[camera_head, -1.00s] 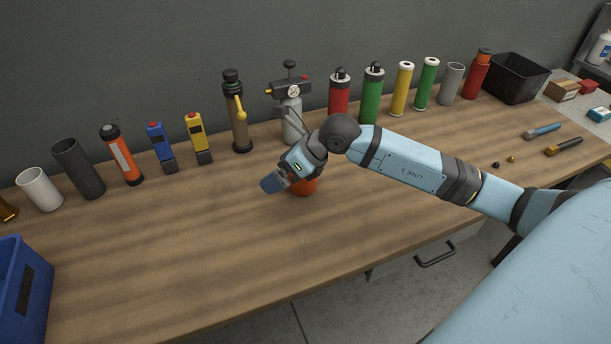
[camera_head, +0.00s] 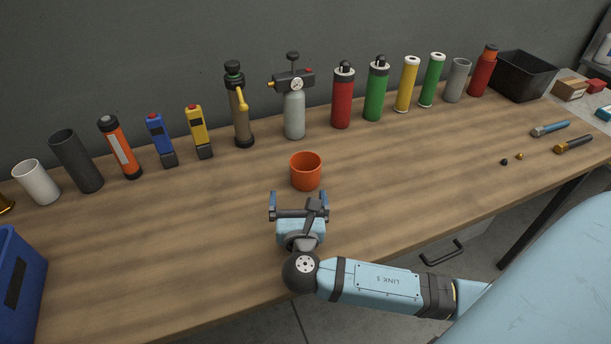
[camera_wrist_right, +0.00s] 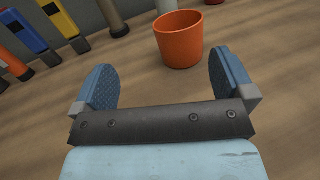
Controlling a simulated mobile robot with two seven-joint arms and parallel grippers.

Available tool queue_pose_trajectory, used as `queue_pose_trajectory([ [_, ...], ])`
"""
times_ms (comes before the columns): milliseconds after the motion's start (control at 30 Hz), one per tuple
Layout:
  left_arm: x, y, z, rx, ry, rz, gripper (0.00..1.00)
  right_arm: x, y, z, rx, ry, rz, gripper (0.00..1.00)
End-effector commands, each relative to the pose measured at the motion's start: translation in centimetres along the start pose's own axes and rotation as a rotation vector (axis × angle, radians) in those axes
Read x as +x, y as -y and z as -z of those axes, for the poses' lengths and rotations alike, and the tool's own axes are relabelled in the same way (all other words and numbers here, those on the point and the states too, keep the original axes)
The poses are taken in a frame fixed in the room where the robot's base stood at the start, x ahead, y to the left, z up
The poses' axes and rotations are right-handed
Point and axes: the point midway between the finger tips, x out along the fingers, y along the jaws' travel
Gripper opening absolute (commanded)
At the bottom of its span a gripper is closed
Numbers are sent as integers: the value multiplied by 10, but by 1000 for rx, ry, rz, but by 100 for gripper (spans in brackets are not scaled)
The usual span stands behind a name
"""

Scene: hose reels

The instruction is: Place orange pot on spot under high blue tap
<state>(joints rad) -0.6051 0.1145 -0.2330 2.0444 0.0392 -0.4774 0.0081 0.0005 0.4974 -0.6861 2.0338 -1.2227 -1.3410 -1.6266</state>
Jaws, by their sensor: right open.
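The orange pot (camera_head: 306,172) stands upright on the wooden table, in front of the grey cylinder with a gauge. It also shows in the right wrist view (camera_wrist_right: 180,42), beyond the fingers and a little right of centre. My right gripper (camera_head: 299,198) is open and empty, just on the near side of the pot and apart from it. In the right wrist view its two blue fingers (camera_wrist_right: 165,80) are spread wide with bare table between them. My left gripper is not in view. I see no high blue tap and no marked spot in these views.
A row of several bottles, canisters and tools lines the back, among them a gauge cylinder (camera_head: 294,113), a red canister (camera_head: 342,100) and a brass pump with a yellow handle (camera_head: 239,118). A blue bin (camera_head: 22,290) stands at left. The table's middle left is clear.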

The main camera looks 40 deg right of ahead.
Motion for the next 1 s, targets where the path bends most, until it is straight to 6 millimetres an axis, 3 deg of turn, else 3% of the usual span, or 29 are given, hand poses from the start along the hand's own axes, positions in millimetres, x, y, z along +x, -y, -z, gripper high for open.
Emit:
queue_pose_trajectory([
  [167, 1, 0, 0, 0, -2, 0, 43, -5, 11, 14, -58, -58, 81, 100],
  [533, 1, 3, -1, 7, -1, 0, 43, 61, 17, 17, -62, -57, 83, 100],
  [867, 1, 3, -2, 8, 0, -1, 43, 85, 20, 17, -60, -56, 82, 100],
  [1000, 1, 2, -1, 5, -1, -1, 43, 104, 24, 17, -61, -55, 84, 100],
])
